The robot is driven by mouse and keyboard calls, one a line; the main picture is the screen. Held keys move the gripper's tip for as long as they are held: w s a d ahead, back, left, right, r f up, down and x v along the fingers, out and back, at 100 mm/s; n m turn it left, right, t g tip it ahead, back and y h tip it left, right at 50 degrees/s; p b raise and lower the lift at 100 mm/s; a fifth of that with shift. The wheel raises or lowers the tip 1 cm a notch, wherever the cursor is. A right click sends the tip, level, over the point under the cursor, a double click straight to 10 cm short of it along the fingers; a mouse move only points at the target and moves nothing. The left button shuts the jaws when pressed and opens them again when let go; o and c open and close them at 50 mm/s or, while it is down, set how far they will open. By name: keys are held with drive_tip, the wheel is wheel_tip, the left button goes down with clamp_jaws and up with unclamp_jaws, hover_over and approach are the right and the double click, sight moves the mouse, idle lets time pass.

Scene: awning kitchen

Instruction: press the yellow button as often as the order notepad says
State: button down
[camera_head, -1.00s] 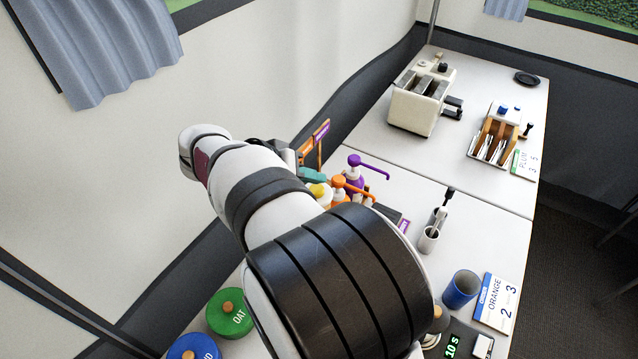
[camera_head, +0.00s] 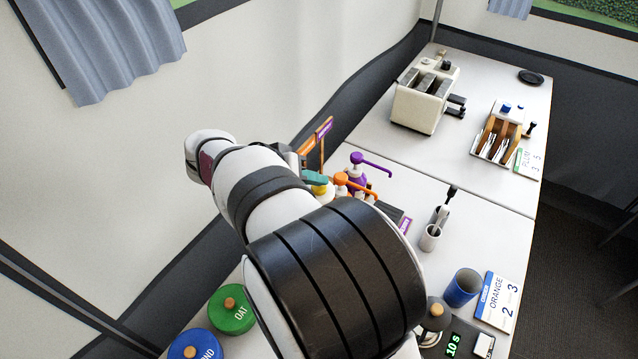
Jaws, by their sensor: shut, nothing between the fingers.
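A yellow rounded thing (camera_head: 321,189), which looks like the yellow button, shows in a small part beside the orange pump. My gripper (camera_head: 315,179) is shut, with its teal tip right at the top of the yellow thing. Whether they touch, I cannot tell. My own arm covers much of the area in front. The order notepad (camera_head: 497,303) lies at the lower right and reads ORANGE, with a 2 and a 3 below; its small blue label is too small to read.
An orange pump (camera_head: 351,185) and a purple pump (camera_head: 358,160) stand close to my gripper's right. A cup with a tool (camera_head: 430,238), a blue cup (camera_head: 462,288) and a 10 s timer (camera_head: 454,344) are further right. A second card (camera_head: 528,163) reads PLUM.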

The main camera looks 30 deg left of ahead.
drive_tip(key=shift+f, duration=0.35)
idle(0.3)
drive_tip(key=shift+r, duration=1)
drive_tip(key=shift+r, duration=0.1)
drive_tip(key=shift+r, duration=2.45)
wheel_tip(320, 180, up, 4)
drive_tip(key=shift+f, duration=0.1)
idle(0.4)
drive_tip(key=shift+f, duration=0.1)
